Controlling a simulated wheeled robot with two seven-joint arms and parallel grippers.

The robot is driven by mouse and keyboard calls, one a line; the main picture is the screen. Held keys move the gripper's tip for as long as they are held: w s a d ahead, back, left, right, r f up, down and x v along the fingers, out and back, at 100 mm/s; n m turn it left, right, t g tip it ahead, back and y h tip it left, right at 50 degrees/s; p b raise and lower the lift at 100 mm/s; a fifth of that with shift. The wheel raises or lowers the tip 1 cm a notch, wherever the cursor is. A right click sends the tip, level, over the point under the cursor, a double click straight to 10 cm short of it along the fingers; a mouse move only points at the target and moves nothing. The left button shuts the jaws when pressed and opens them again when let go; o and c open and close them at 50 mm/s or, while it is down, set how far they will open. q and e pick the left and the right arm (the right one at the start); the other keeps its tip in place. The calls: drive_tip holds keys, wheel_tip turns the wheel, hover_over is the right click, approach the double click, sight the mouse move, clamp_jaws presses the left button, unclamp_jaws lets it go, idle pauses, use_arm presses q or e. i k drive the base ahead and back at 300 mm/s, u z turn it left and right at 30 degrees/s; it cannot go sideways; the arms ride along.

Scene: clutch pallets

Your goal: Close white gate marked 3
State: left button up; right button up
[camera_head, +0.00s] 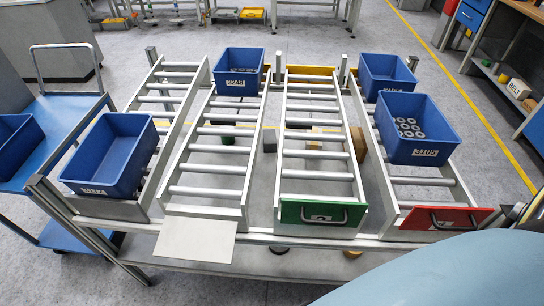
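The white gate (196,239) is at the front end of the second roller lane (205,167) from the left. It is folded down and sticks out flat past the front of the rack, so that lane's front end is open. No number is legible on its visible face. Neither of my grippers is in view. A large blue-grey rounded shape at the lower right looks like part of my own body.
A green gate (320,212) and a red gate (445,218), each with a dark handle, stand upright on the lanes to the right. Blue bins stand on the left lane (112,155), second lane (239,72) and right lane (415,130). A blue cart (65,115) stands left.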

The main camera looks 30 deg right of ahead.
sight(201, 240)
drive_tip(key=z, duration=1.6)
drive_tip(key=k, duration=0.65)
drive_tip(key=u, duration=1.1)
drive_tip(key=i, duration=0.45)
drive_tip(key=z, duration=0.05)
